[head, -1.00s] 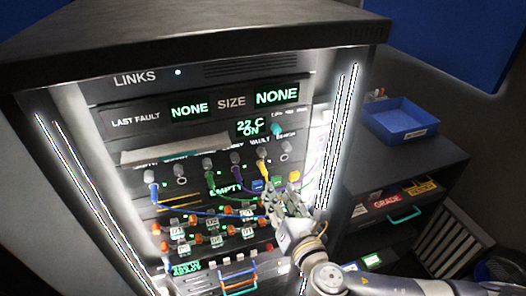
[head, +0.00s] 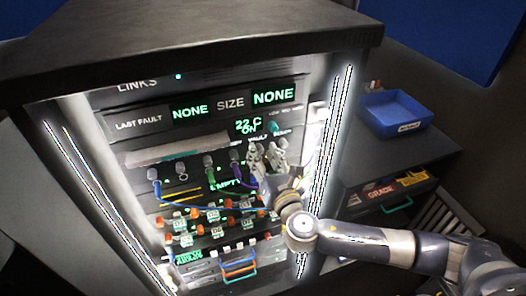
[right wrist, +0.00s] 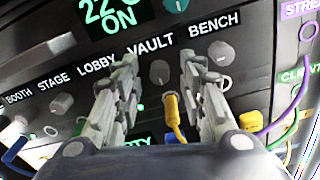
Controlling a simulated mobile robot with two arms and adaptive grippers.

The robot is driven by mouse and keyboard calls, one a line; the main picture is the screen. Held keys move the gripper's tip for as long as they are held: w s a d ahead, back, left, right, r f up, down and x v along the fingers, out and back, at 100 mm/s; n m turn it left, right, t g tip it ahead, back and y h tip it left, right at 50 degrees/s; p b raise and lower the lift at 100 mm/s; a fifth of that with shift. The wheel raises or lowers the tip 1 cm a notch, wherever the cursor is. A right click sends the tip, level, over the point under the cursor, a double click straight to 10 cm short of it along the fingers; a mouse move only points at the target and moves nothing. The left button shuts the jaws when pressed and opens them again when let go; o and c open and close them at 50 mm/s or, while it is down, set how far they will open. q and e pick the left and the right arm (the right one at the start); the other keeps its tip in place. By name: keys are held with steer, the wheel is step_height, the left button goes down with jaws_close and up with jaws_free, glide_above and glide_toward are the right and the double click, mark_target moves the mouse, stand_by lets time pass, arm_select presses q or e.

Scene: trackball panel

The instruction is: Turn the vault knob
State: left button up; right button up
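The vault knob (right wrist: 159,71) is a small dark round knob under the VAULT label in the right wrist view. My right gripper (right wrist: 158,76) is open, with one finger on each side of this knob and gaps between. In the head view my right gripper (head: 267,152) is up against the panel's upper right part, and its fingers hide the vault knob. My left gripper is not in view.
A yellow plug and cable (right wrist: 173,112) sit just below the vault knob, between the fingers. The bench knob (right wrist: 221,53) is close to the right finger. Blue (head: 190,205) and purple cables hang across the panel. A blue bin (head: 394,112) stands to the right.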

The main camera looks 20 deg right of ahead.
steer(key=shift+w, duration=0.15)
steer(key=shift+c, duration=0.4)
jaws_close()
